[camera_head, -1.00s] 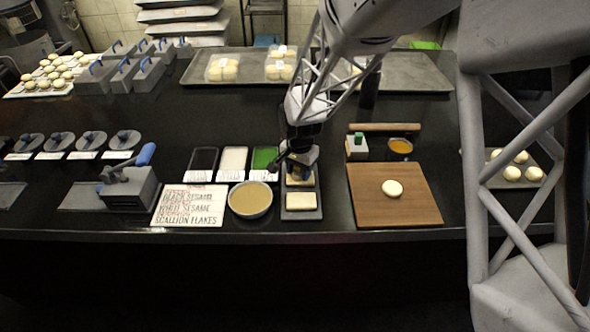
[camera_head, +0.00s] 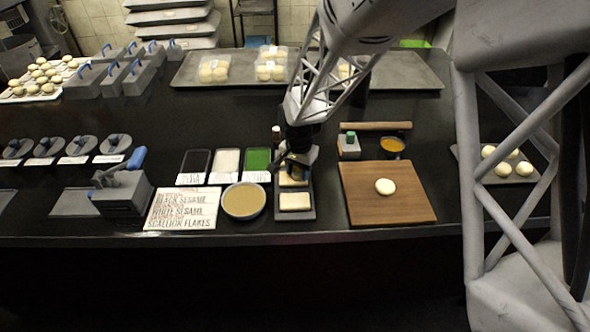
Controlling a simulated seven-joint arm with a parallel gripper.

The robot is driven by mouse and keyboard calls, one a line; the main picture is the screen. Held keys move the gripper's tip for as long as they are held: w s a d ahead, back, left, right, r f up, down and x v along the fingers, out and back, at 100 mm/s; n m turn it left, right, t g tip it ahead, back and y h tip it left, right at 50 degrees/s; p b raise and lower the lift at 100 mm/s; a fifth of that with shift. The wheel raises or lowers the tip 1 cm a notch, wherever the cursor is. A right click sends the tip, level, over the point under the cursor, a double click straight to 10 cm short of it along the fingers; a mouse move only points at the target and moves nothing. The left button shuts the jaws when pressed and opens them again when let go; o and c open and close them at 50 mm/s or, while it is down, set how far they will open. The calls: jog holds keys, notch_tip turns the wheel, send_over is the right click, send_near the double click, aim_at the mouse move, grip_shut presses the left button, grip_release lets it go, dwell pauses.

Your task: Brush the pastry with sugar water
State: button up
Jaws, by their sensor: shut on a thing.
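My gripper (camera_head: 296,164) is over the far end of a small grey tray (camera_head: 309,214). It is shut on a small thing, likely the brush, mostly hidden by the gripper. A near pale rectangular pastry (camera_head: 295,201) lies in plain view on the tray. A far pastry (camera_head: 292,182) is partly hidden under the gripper; I cannot tell whether the held thing touches it. Left of the tray, a round bowl (camera_head: 243,201) holds tan liquid, likely the sugar water.
Black, white and green topping trays (camera_head: 257,159) stand behind the bowl. A lettered sign (camera_head: 182,209) lies left of it. A wooden board (camera_head: 368,207) with a round dough piece (camera_head: 385,186) is at right.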

aim_at(284, 177)
jog(key=shift+d, duration=0.8)
jog(key=shift+f, duration=0.1)
jog(key=shift+a, duration=0.1)
jog(key=shift+a, duration=1.45)
jog(key=shift+a, duration=0.2)
jog(key=shift+a, duration=1.35)
jog(key=shift+d, duration=0.15)
